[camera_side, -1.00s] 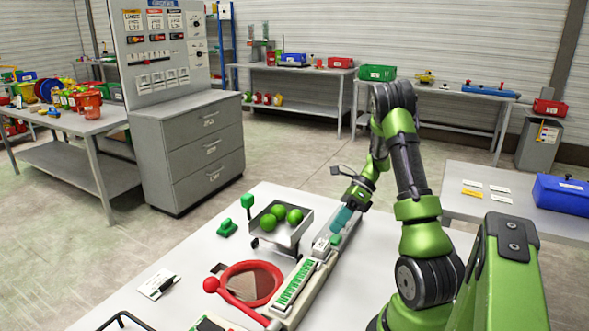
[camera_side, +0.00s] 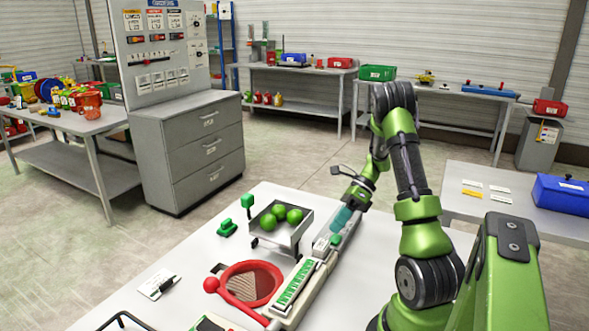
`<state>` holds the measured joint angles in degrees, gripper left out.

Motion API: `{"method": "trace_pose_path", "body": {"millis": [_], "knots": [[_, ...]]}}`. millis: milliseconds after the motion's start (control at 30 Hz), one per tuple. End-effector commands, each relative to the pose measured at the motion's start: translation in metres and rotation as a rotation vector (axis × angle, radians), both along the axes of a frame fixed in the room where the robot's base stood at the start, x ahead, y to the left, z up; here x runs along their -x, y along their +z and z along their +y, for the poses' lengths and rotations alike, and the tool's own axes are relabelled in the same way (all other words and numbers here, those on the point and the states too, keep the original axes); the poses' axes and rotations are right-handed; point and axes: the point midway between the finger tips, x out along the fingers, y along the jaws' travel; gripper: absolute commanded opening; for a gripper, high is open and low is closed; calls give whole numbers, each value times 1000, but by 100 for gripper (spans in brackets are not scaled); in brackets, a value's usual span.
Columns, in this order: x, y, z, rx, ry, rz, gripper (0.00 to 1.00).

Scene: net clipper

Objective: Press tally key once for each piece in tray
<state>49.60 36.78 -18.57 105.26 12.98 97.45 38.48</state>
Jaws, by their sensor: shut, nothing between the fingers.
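A small grey metal tray (camera_side: 291,238) stands on the white table and holds three visible green balls (camera_side: 278,211). A long pale device (camera_side: 318,281) runs beside it, with a green-and-white striped strip (camera_side: 296,284) on top. At the device's far end is a small pale block with a green mark (camera_side: 321,243), which may be the tally key. My gripper (camera_side: 341,220) is shut and empty, with its teal fingers pointing down at the device's far end. I cannot tell whether the fingertips touch a key.
A red hoop with a net (camera_side: 250,284) lies left of the device. A green knob on a post (camera_side: 247,201) and a green block (camera_side: 227,228) stand left of the tray. A white card with a black pen (camera_side: 157,285) lies at the front left.

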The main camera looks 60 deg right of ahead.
Motion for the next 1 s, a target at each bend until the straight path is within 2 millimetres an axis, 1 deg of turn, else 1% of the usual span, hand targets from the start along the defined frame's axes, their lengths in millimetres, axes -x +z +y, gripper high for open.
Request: {"method": "trace_pose_path", "body": {"millis": [567,833,1000], "knots": [[0,0,0,0,0,0,0],[0,-9,0,-1,0,1,0],[0,-9,0,0,0,0,0]]}}
